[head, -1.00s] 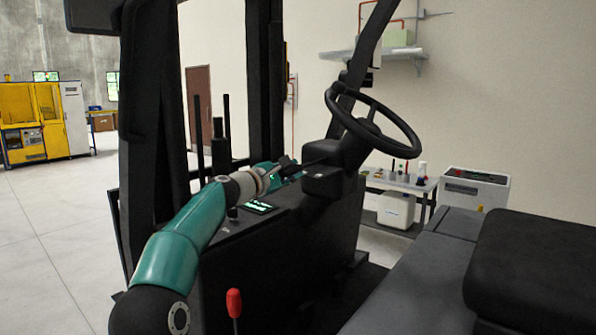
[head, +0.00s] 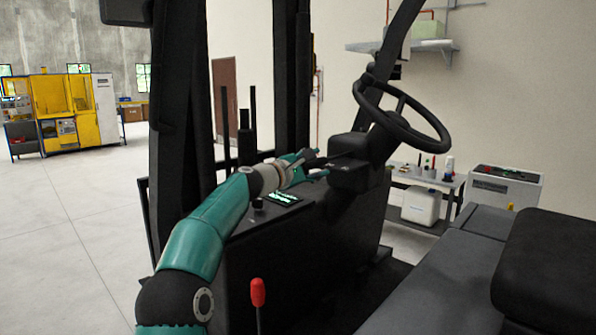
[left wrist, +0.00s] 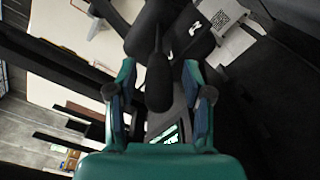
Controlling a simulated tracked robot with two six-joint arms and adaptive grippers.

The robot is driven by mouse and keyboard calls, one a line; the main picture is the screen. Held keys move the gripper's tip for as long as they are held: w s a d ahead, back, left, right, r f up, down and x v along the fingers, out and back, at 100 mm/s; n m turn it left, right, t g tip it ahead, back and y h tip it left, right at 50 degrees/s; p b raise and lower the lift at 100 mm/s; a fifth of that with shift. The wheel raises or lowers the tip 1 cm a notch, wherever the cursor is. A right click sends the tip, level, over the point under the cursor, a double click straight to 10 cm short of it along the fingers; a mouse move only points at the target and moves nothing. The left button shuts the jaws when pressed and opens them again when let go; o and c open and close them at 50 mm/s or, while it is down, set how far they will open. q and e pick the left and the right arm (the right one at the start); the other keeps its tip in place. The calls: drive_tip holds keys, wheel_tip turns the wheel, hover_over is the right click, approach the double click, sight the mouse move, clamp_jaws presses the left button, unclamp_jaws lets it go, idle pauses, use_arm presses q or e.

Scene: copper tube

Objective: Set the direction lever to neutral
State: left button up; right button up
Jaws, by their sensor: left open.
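The direction lever, a dark stalk with a thick rounded end, shows in the left wrist view (left wrist: 158,84). It extends from the steering column housing (head: 352,176) below the steering wheel (head: 400,118). My left gripper (head: 319,165) is beside the housing, over the dashboard. In the left wrist view my left gripper (left wrist: 158,74) is open, with one teal finger on each side of the lever's end. I see gaps beside the lever and cannot tell whether a finger touches it. The lever's exact setting cannot be read. My right gripper is not in view.
A lit display (head: 284,198) lies on the dashboard below my gripper. A red-knobbed lever (head: 258,292) stands nearer, at the bottom. Dark mast posts (head: 181,120) rise to the left of my arm. The black seat (head: 545,270) is at right.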

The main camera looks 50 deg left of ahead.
use_arm(q)
drive_tip(key=s+d, duration=0.1)
drive_tip(key=s, duration=1)
drive_tip(key=shift+s+d, duration=0.15)
drive_tip(key=shift+s, duration=0.05)
drive_tip(key=shift+f, duration=0.1)
